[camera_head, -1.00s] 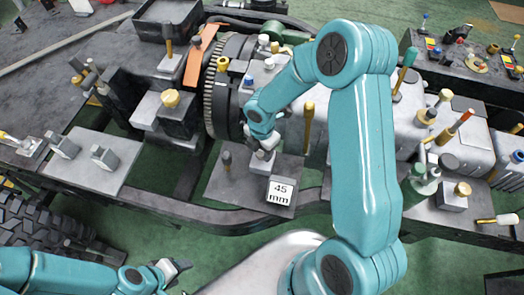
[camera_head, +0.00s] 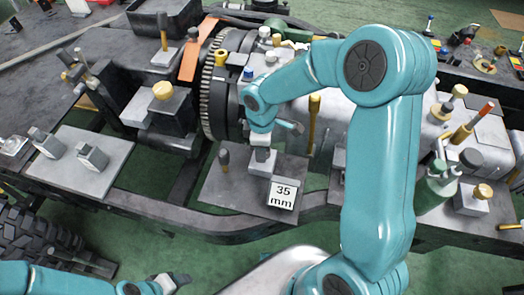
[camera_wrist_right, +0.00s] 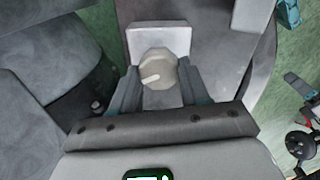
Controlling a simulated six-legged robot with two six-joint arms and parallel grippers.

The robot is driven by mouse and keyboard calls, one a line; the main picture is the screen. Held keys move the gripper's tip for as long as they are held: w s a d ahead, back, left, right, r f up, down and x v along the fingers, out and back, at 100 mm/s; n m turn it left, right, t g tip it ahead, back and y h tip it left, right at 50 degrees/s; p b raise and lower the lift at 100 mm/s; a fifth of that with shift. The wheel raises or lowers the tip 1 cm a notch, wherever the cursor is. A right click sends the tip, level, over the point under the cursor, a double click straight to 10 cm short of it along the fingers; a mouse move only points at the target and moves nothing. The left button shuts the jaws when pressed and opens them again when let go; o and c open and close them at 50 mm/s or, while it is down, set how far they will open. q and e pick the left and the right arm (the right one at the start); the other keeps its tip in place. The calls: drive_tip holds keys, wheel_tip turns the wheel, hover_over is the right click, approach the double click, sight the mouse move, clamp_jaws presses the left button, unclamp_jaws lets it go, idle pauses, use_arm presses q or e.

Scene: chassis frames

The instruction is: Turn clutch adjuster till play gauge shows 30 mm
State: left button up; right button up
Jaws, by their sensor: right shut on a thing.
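The play gauge (camera_head: 282,196) is a white card on a grey plate (camera_head: 235,190) and reads 35 mm. The clutch adjuster (camera_head: 262,162) is a pale block with a knob, standing on the same plate just behind the gauge. In the right wrist view its round knob (camera_wrist_right: 158,70) sits between my fingers, with a light pointer mark on it. My right gripper (camera_head: 263,143) reaches down over the adjuster and is shut on the knob. My left gripper (camera_head: 168,283) is low at the bottom left, away from the adjuster; its fingers are too small to read.
A dark upright peg (camera_head: 224,160) stands on the plate left of the adjuster. The toothed flywheel (camera_head: 210,88) is behind it. A yellow-topped rod (camera_head: 313,122) stands close on the right. A light plate with grey blocks (camera_head: 92,157) lies at the left.

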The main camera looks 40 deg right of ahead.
drive_tip(key=m+b, duration=0.3)
drive_tip(key=m, duration=0.2)
drive_tip(key=shift+f+m, duration=0.15)
drive_tip(key=shift+m, duration=0.15)
drive_tip(key=m+b, duration=0.2)
drive_tip(key=m, duration=0.2)
drive_tip(key=shift+d+m, duration=0.1)
drive_tip(key=shift+m, duration=0.2)
drive_tip(key=shift+m+b, duration=0.3)
drive_tip(key=shift+w, duration=0.1)
drive_tip(key=o, duration=1.1)
drive_tip(key=shift+c, duration=0.2)
drive_tip(key=shift+r, duration=0.2)
wheel_tip(320, 180, up, 16)
drive_tip(key=p, duration=0.2)
drive_tip(key=shift+r, duration=0.15)
